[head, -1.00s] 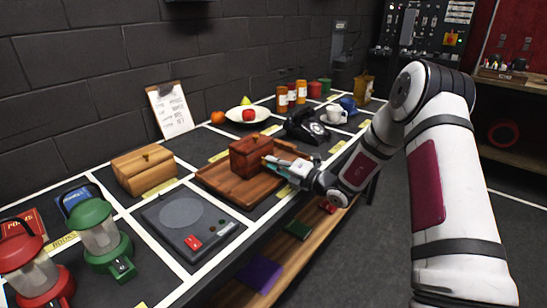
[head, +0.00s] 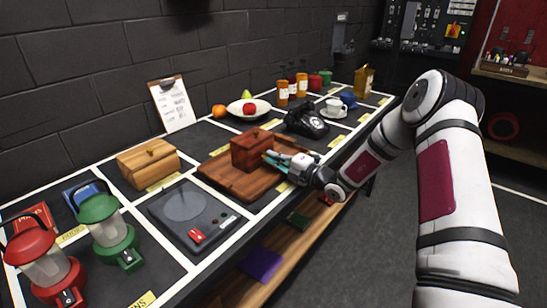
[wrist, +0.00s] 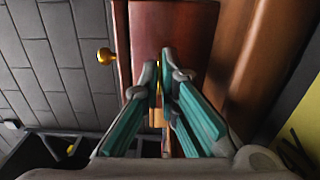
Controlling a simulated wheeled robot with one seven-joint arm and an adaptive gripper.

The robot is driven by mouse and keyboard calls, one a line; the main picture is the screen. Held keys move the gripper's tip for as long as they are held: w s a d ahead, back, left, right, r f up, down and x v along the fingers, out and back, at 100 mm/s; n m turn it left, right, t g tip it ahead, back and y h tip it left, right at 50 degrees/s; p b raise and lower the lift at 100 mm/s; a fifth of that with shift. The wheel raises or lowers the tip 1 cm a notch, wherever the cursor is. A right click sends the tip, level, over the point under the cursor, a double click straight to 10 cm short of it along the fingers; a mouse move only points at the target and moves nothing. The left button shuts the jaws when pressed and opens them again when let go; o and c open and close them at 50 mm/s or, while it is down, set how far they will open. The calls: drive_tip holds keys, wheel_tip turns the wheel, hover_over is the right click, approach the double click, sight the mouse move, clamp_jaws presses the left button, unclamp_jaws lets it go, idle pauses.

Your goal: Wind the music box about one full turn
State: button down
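The music box (head: 252,150) is a red-brown wooden box on a brown wooden board (head: 232,182) on the table. In the wrist view its red-brown side (wrist: 172,32) fills the upper middle, with a round gold knob (wrist: 104,56) at left. My gripper (head: 270,157) is at the box's right side. In the wrist view my gripper's teal-padded fingers (wrist: 158,80) converge close together around a small gold piece, the winding key (wrist: 158,88), between the tips. The key is mostly hidden by the fingers, and its turn angle cannot be told.
A black telephone (head: 307,121) stands behind my gripper. A grey device with a round plate (head: 190,212) and a light wooden box (head: 147,163) are to the left. Red (head: 43,262) and green (head: 108,228) lanterns stand nearer. The floor at right is clear.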

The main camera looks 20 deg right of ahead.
drive_tip(key=c, duration=1.8)
unclamp_jaws()
drive_tip(key=shift+c, duration=0.2)
